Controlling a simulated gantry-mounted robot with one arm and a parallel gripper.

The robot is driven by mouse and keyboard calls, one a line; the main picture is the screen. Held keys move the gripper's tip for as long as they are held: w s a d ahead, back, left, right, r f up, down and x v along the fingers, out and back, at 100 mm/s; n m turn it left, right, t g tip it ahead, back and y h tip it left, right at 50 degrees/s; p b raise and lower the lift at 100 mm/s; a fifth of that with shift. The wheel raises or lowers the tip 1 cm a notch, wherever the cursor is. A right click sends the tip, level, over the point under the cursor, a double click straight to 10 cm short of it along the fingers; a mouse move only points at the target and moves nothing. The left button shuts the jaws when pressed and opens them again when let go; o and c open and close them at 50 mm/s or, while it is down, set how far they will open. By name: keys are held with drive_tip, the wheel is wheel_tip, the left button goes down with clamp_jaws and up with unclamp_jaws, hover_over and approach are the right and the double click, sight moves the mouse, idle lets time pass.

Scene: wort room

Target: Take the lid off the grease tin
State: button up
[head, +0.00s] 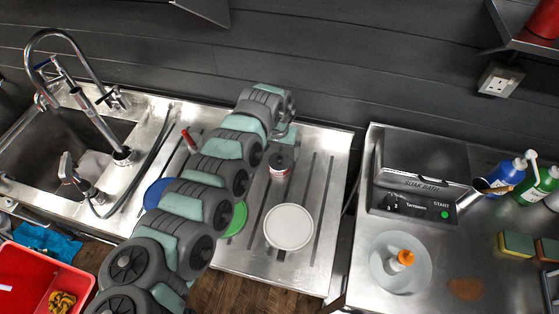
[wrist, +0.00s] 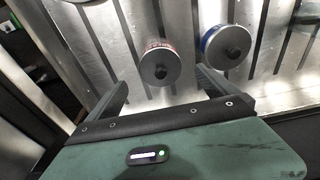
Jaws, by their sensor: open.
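Two round tins with grey lids and dark knobs show in the wrist view. One has a red label (wrist: 160,67); the other has a blue label (wrist: 224,46). I cannot read which one holds grease. My gripper (wrist: 161,79) is open and empty, with its fingers to either side of the red-labelled tin in the picture and apart from it. In the head view a tin with a dark and red label (head: 280,166) stands upright, lid on, on the ribbed steel drainboard. My gripper there (head: 286,136) is just behind it, partly hidden by my arm.
A white round lid or plate (head: 288,228), a green disc (head: 237,218) and a blue disc (head: 156,193) lie on the drainboard (head: 328,190). A sink with tap (head: 50,140) is left. The soak bath (head: 418,190) and bottles (head: 505,175) stand on the right counter.

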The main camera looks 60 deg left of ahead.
sight(279, 158)
drive_tip(key=shift+w+a+f, duration=0.15)
drive_tip(key=shift+f, duration=1)
drive_tip(key=shift+w+a+f, duration=0.1)
drive_tip(key=shift+a+f, duration=0.05)
drive_tip(key=shift+f, duration=0.95)
drive_tip(key=shift+c, duration=0.3)
drive_tip(key=c, duration=1.4)
